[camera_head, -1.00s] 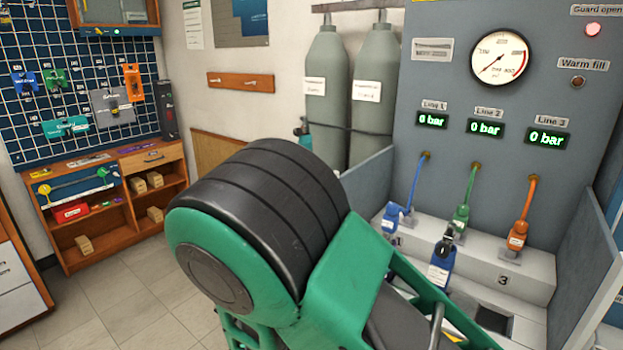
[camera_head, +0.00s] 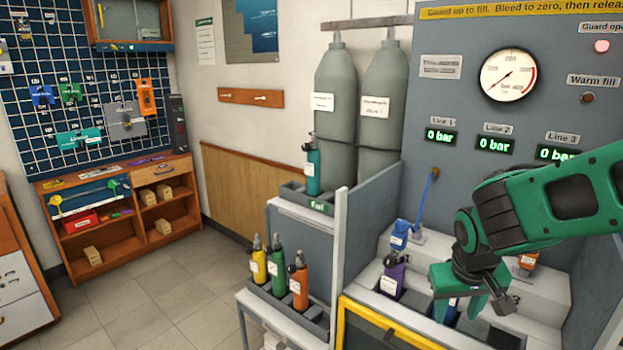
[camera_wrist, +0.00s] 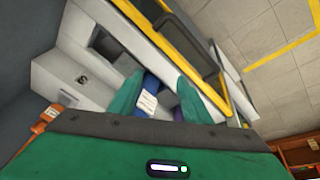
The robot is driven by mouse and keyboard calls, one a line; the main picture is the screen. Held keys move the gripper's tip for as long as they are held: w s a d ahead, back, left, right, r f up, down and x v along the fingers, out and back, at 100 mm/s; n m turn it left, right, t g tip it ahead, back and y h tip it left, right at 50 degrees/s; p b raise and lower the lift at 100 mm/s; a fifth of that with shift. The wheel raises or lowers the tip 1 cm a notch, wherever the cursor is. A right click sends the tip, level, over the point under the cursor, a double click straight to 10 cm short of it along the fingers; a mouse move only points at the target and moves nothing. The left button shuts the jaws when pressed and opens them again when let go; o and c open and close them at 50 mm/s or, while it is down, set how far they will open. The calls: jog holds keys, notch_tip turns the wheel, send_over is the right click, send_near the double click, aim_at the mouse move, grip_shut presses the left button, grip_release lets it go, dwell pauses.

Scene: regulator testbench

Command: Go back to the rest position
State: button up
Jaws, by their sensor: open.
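My gripper (camera_head: 460,303) is open, low over the bench wells at the right of the head view. A blue cylinder (camera_wrist: 148,98) with a white label stands between its two green fingers in the wrist view, with gaps beside it. In the head view the gripper hides most of this cylinder. A purple cylinder (camera_head: 392,281) stands upright in the well to the left, just below the blue Line 1 connector (camera_head: 400,236). My green arm reaches in from the right edge and covers part of the bench panel.
The yellow-edged guard (camera_head: 390,328) is at the bench front. A side wall (camera_head: 370,205) bounds the bench on the left. A rack (camera_head: 305,312) holds yellow, green and orange cylinders; a teal one (camera_head: 312,168) stands behind. The floor (camera_head: 165,300) at left is clear.

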jog(key=s+r+t+y, duration=0.1)
jog(key=s+r+y, duration=0.15)
jog(key=r, duration=0.35)
jog(key=s+d+f+m+g, duration=0.1)
jog(key=s+d+m+g, duration=0.1)
jog(key=s+d, duration=0.3)
jog(key=s+d+f+m+g, duration=0.1)
jog(key=s+d, duration=0.5)
jog(key=s, duration=0.6)
jog(key=m+g, duration=0.1)
jog(key=m, duration=0.1)
jog(key=shift+s+m, duration=0.4)
jog(key=shift+w+f+h, duration=0.25)
jog(key=shift+w, duration=0.4)
